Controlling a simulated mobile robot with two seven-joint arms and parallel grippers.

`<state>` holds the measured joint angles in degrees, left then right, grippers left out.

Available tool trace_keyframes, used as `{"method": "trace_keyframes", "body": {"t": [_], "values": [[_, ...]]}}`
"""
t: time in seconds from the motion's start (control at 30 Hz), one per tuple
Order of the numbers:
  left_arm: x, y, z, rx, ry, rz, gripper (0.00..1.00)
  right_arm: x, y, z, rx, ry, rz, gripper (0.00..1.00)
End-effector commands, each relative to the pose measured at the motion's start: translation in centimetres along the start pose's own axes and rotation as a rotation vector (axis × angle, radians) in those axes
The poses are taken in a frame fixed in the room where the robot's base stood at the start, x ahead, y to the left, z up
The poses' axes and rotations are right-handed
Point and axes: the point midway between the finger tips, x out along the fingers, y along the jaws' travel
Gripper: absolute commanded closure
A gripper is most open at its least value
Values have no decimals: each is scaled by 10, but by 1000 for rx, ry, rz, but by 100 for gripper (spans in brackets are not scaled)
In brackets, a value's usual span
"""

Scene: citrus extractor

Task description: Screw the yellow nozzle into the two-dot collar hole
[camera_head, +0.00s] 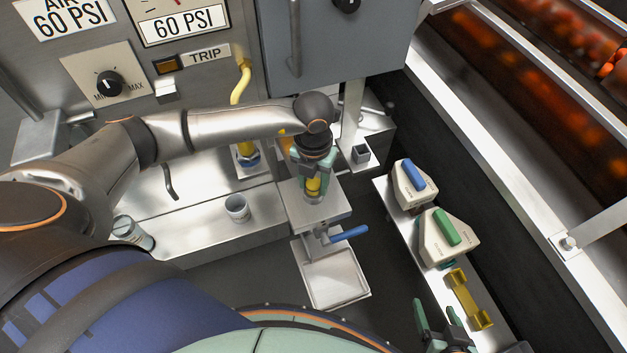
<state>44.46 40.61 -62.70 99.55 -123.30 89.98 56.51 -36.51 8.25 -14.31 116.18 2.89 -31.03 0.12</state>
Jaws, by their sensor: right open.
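The yellow nozzle (313,186) stands about upright at a metal collar (314,197) on the steel bracket in the middle. My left gripper (313,178) points down over it, with its green fingers on either side of the nozzle. I cannot tell whether the fingers press on it or how deep it sits. No dot marks are readable on the collar, and the gripper hides part of it. My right gripper (440,322) is open and empty at the bottom right, next to a yellow spool-shaped piece (468,298).
A blue-handled block (411,186) and a green-handled block (446,238) stand on the narrow right shelf. A blue lever (349,233) and a square tray (335,279) are below the bracket. A grey cup (237,208) stands left. A conveyor rail (500,165) bounds the right.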

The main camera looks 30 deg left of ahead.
Motion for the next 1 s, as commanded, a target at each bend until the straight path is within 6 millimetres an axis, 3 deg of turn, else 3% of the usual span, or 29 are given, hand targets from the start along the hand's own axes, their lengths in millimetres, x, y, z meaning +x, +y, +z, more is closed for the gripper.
{"method": "trace_keyframes", "body": {"t": [0.03, 0.3, 0.47, 0.77, 0.8, 1.0], "values": [[0, 0, 0, 1, 0, 0, 61, 0, 0, 0, 0, 0, 0, 25], [0, 0, 0, 2, -1, 0, 90, 0, 0, 0, 0, 0, 0, 25], [0, 0, 1, 80, -2, 1, 90, 0, 0, 0, 0, 0, 0, 25], [0, 1, 1, 506, -2, 2, 90, 0, 0, 0, 0, 0, 0, 25], [0, 1, 1, 525, -1, 1, 57, 0, 0, 0, 0, 0, 0, 25], [0, 0, 0, 518, 0, 1, 34, 0, 0, 0, -2, 1, 1, 25]]}}
